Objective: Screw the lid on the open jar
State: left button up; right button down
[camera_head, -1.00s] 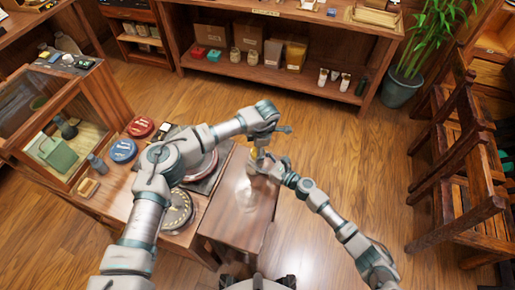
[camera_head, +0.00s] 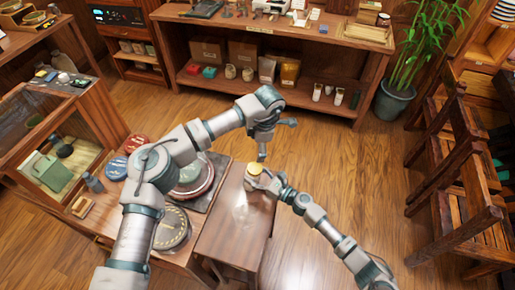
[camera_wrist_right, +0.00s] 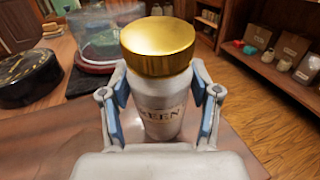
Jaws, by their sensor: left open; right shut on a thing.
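A pale jar (camera_wrist_right: 160,108) with a dark-lettered label stands upright on the small wooden table (camera_head: 232,235). A gold lid (camera_wrist_right: 158,46) sits on its mouth. The lid also shows in the head view (camera_head: 255,168). I cannot tell how tightly it is threaded. My right gripper (camera_wrist_right: 161,118) is shut on the jar's body, one finger on each side; it reaches the jar from the right in the head view (camera_head: 263,184). My left gripper (camera_head: 276,140) is open and empty, above the lid and apart from it, its fingers spread.
Left of the jar stands a display table with a red-rimmed tea cake under glass (camera_head: 192,182), a dark round tin (camera_head: 171,228) and a glass case (camera_head: 50,150). Stacked wooden chairs (camera_head: 465,190) stand at the right. The small table's front part is clear.

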jog(key=shift+c, duration=0.9)
grip_release()
jog(key=v, duration=1.2)
jog(key=shift+f, duration=0.1)
